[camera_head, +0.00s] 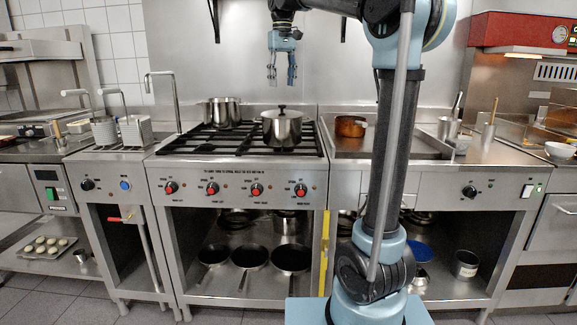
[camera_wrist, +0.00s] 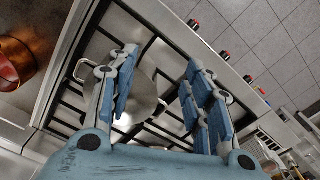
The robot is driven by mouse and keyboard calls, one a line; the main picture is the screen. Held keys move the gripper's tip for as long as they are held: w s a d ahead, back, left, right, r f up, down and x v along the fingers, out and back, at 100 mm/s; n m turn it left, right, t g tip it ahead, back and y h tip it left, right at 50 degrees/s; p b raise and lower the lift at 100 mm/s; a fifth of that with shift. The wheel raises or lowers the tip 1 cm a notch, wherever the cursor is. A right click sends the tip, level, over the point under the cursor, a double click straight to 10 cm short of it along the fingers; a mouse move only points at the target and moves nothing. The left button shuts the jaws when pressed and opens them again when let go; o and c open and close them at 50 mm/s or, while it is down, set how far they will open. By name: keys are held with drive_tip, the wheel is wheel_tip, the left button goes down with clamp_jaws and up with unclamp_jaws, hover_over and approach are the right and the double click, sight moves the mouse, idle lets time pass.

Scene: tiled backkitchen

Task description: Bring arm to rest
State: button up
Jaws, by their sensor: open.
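My gripper (camera_head: 282,77) hangs high above the stove in the head view, fingers pointing down, open and empty. My arm reaches up and bends over to the left to hold it there. Below it a lidded steel pot (camera_head: 282,128) stands on the black stove grates (camera_head: 193,143), with a clear gap between pot and fingertips. In the wrist view the open gripper (camera_wrist: 160,95) has its blue-padded fingers apart, and the steel pot (camera_wrist: 144,97) shows beneath and between them.
Another steel pot (camera_head: 224,112) stands at the back left of the stove. A copper pot (camera_head: 350,126) sits on the counter to the right. Utensil holders (camera_head: 447,127) stand further right. Pans (camera_head: 250,257) lie on the shelf below. The air around my gripper is clear.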

drive_tip(key=s+d+f+m+t, duration=0.1)
drive_tip(key=s+d+f, duration=0.55)
drive_tip(key=f, duration=0.25)
drive_tip(key=s+d+f+m, duration=0.1)
drive_tip(key=s+d+f, duration=0.5)
drive_tip(key=s+f, duration=0.25)
drive_tip(key=s+d+f+m+t, duration=0.1)
drive_tip(key=s+d+f, duration=0.55)
drive_tip(key=f, duration=0.35)
drive_tip(key=s+d+f, duration=0.1)
drive_tip(key=s+f, duration=0.3)
drive_tip(key=f, duration=0.3)
drive_tip(key=s+d+f+m, duration=0.1)
drive_tip(key=s+f, duration=0.4)
drive_tip(key=f, duration=0.3)
drive_tip(key=shift+d, duration=0.15)
drive_tip(key=shift+f, duration=0.1)
drive_tip(key=shift+w+f, duration=0.25)
drive_tip(key=shift+w, duration=0.2)
drive_tip(key=shift+s, duration=0.1)
drive_tip(key=c, duration=0.3)
